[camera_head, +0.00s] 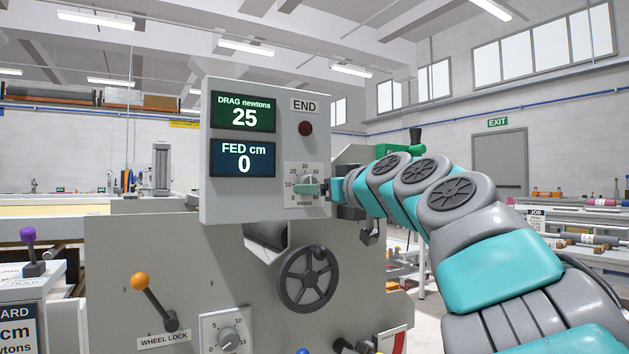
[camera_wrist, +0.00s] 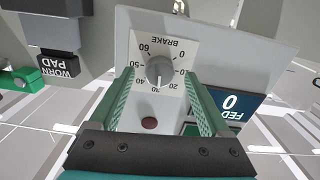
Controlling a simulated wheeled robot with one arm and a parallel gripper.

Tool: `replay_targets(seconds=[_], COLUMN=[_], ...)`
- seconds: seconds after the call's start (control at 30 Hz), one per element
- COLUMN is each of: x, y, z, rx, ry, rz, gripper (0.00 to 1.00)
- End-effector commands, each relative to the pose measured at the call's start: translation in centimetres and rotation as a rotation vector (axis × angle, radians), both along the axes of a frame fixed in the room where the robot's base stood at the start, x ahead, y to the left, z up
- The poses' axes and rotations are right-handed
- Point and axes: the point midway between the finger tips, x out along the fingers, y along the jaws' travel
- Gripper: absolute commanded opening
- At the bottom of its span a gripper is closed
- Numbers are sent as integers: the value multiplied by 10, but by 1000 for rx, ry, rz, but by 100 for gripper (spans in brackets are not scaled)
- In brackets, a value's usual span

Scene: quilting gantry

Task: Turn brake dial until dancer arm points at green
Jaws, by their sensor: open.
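The brake dial (camera_wrist: 160,70) is a grey knob on a white scale plate marked 0 to 60. Its pointer faces the 20 to 30 part of the scale. My gripper (camera_wrist: 161,72) is open, with one green finger on each side of the knob and gaps showing; the wrist view does not show contact. In the head view the dial (camera_head: 308,184) is partly covered by my gripper (camera_head: 312,189), which comes in from the right. The drag display (camera_head: 243,112) reads 25 newtons. I cannot pick out the dancer arm or its green mark.
The FED display (camera_head: 244,160) reads 0 cm. A dark red END button (camera_head: 306,128) sits above the dial. A handwheel (camera_head: 309,279), an orange-knobbed wheel lock lever (camera_head: 153,299) and another dial (camera_head: 228,340) are below. A worn pad bin (camera_wrist: 58,66) shows in the wrist view.

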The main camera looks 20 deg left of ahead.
Motion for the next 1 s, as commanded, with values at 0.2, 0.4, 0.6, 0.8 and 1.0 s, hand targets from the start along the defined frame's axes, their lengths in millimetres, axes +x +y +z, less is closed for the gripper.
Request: replay_targets(seconds=[0.2,0.4,0.6,0.8,1.0], x=[13,13,13,13,13], y=[15,16,16,16,16], z=[2,1,1,1,1], rx=[2,2,1,1,1], ry=[-1,-1,0,-1,0], rz=[-1,-1,-1,-1,-1], gripper=[81,81,60,38,16])
